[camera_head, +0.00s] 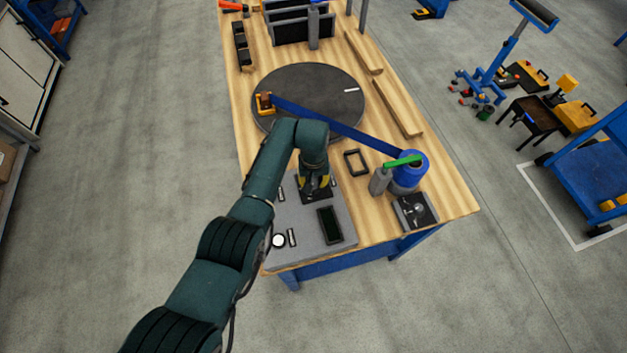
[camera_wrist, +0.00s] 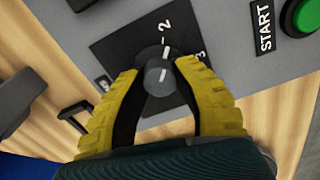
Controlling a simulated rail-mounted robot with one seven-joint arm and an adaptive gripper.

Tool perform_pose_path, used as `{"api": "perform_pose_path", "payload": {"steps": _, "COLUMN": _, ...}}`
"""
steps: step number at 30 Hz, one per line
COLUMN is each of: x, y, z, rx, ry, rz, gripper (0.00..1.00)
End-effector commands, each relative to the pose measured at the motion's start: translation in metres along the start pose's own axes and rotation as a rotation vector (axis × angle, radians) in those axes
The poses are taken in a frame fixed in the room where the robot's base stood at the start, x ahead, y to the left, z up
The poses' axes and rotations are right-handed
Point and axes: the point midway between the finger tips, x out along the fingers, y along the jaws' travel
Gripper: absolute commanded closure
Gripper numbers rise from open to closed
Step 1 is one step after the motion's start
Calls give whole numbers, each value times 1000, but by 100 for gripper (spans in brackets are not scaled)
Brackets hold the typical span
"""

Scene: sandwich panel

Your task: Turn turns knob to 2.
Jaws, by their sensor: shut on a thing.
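The turns knob (camera_wrist: 156,80) is a dark grey round knob on a black square plate (camera_wrist: 115,48), seen in the wrist view. A white "2" (camera_wrist: 164,27) is printed above it and a "3" (camera_wrist: 201,56) to its right. White marks on the knob run roughly upward, toward the 2. My gripper (camera_wrist: 158,72) has its yellow fingers shut on the knob, one on each side. In the head view my gripper (camera_head: 315,190) is low over the grey panel (camera_head: 305,238) and hides the knob.
A green START button (camera_wrist: 302,15) sits right of the knob plate. A dark window (camera_head: 329,225) and a white round part (camera_head: 278,240) are on the panel. A black turntable (camera_head: 315,82) with a blue arm lies behind. A blue roll (camera_head: 412,167) stands right.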

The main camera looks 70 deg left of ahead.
Motion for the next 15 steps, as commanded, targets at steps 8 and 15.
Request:
{"api": "perform_pose_path", "payload": {"steps": 8, "x": 2, "y": 0, "z": 1, "rx": -142, "ry": -1, "rz": -1, "gripper": 100}}
{"api": "perform_pose_path", "payload": {"steps": 15, "x": 3, "y": -1, "z": 1, "rx": -192, "ry": -2, "rz": -2, "gripper": 100}}
